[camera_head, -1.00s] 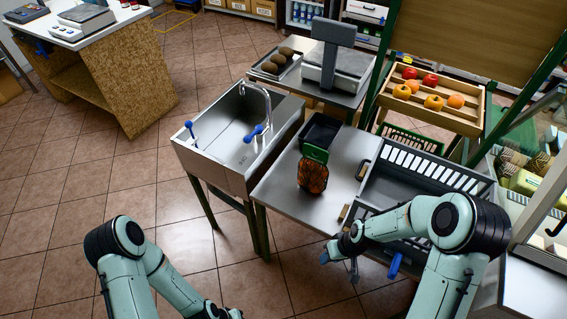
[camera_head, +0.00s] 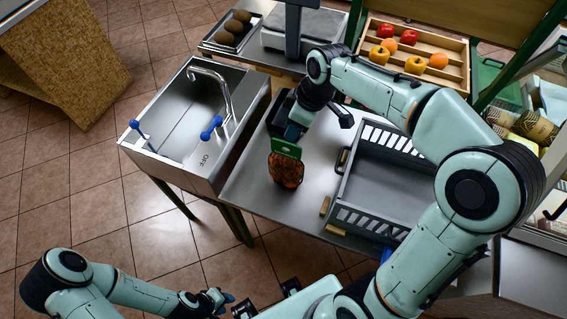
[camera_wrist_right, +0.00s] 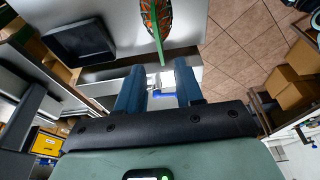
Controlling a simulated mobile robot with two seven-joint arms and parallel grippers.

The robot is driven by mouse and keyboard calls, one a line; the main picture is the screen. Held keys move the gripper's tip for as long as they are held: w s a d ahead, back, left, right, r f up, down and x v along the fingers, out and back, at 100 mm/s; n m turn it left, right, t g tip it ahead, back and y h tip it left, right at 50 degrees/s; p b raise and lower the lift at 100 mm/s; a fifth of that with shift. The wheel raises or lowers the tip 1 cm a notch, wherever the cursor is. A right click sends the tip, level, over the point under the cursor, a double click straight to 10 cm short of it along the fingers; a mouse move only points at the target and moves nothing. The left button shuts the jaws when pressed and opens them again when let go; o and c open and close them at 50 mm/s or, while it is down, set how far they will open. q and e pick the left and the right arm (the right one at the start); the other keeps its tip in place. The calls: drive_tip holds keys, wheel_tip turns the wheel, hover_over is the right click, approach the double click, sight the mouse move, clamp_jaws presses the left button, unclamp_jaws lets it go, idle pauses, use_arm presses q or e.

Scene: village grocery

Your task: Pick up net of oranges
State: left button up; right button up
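The net of oranges (camera_head: 286,171) stands on the steel table, with a green label at its top. It also shows at the top edge of the right wrist view (camera_wrist_right: 157,14), its green label pointing toward my fingers. My right gripper (camera_head: 292,134) is just behind the label in the head view. In the right wrist view its two blue fingers (camera_wrist_right: 159,82) are apart with nothing between them, and the label is just beyond their tips. My left gripper (camera_head: 228,303) is low in the head view, away from the net; its opening is unclear.
A dark tray (camera_wrist_right: 85,42) lies beside the net. A grey crate (camera_head: 337,212) is on the right of the steel table (camera_head: 243,190). A sink (camera_head: 190,118) stands on the left, and a scale (camera_head: 305,28) and fruit tray (camera_head: 451,78) stand behind.

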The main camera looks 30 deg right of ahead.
hover_over(285, 146)
drive_tip(key=s, duration=0.1)
wheel_tip(285, 146, down, 5)
drive_tip(key=x, duration=0.4)
drive_tip(key=d+x, duration=0.1)
drive_tip(key=x, duration=0.1)
drive_tip(key=shift+w+f, duration=0.1)
drive_tip(key=shift+f, duration=0.1)
clamp_jaws()
drive_tip(key=shift+r, duration=0.15)
idle(0.9)
